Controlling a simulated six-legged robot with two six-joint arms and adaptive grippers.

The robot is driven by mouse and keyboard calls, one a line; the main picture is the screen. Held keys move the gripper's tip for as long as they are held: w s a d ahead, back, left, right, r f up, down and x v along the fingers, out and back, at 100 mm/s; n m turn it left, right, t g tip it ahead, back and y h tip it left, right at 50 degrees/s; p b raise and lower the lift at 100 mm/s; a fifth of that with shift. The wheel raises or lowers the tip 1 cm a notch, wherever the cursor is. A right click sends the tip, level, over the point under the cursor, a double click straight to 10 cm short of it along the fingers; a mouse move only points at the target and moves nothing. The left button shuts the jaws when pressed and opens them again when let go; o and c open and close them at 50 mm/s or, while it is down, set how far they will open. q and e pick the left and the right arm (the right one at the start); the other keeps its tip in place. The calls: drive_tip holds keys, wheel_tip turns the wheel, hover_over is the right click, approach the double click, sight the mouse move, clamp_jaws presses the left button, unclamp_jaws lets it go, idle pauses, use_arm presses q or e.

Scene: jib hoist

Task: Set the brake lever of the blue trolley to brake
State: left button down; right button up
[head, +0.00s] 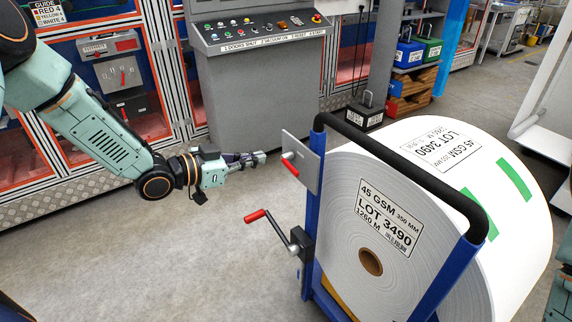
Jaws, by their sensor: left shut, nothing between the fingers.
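The blue trolley (311,213) stands right of centre, with a black-topped push handle (405,165). A grey plate (301,150) on its left post carries a short red-gripped lever (290,165). Below it, a crank with a red handle (256,216) sticks out left from a black box on the same post. No marking is readable on the plate, so I cannot tell the lever's setting. My left gripper (262,158) is shut and empty, left of the plate and apart from it, pointing right towards it. My right gripper is not in view.
A large white roll (340,215), labelled LOT 3490, lies on the trolley. A grey control console (262,90) and orange-framed machine guards (160,125) stand behind. A black weight-like block (364,115) stands behind the roll. The floor left of the trolley is clear.

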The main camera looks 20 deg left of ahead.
use_arm(q)
drive_tip(key=b, duration=0.2)
hover_over(285, 165)
drive_tip(key=s+d, duration=0.2)
drive_tip(key=s, duration=0.2)
wheel_tip(285, 165, down, 3)
drive_tip(key=f, duration=0.3)
drive_tip(key=shift+w+a+f+b, duration=0.2)
drive_tip(key=shift+a+f+b, duration=0.1)
drive_tip(key=shift+a+b, duration=0.1)
drive_tip(key=shift+d, duration=0.15)
drive_tip(key=shift+f, duration=0.15)
